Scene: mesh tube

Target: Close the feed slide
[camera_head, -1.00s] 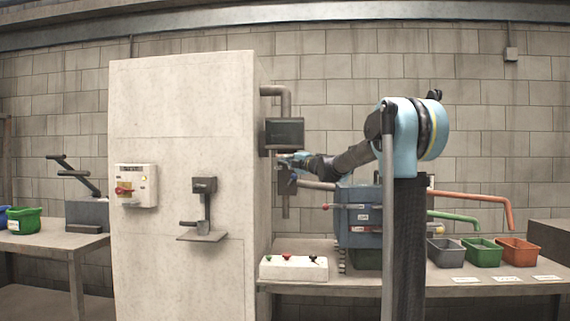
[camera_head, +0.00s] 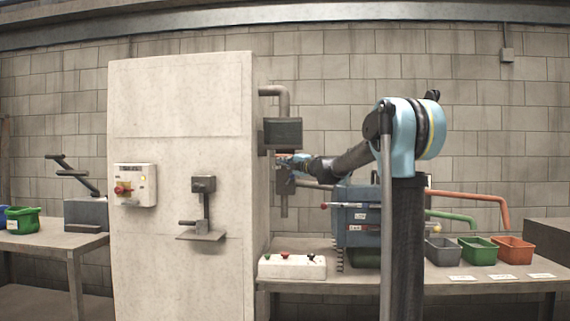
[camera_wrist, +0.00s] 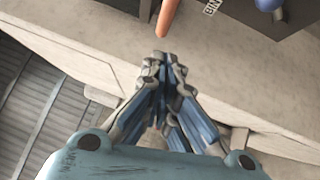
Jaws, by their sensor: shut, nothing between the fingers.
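A dark grey box (camera_head: 283,133) hangs on the bent feed pipe (camera_head: 284,100) beside the pale cabinet in the head view. A narrower dark piece and a downpipe (camera_head: 284,205) sit below it. The feed slide is likely in this group, but I cannot pick it out or see its position. My gripper (camera_head: 282,158) is just under the box, partly hidden there; contact cannot be told. In the wrist view my gripper (camera_wrist: 165,64) has its fingers together and empty. An orange rod end (camera_wrist: 168,18) shows just beyond the fingertips.
A blue-grey machine (camera_head: 358,215) with levers stands on the bench (camera_head: 405,286) at right. A white button box (camera_head: 292,267) is at the bench's left end. Grey, green and orange bins (camera_head: 514,250) stand further right. The tall cabinet (camera_head: 180,100) blocks the left side.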

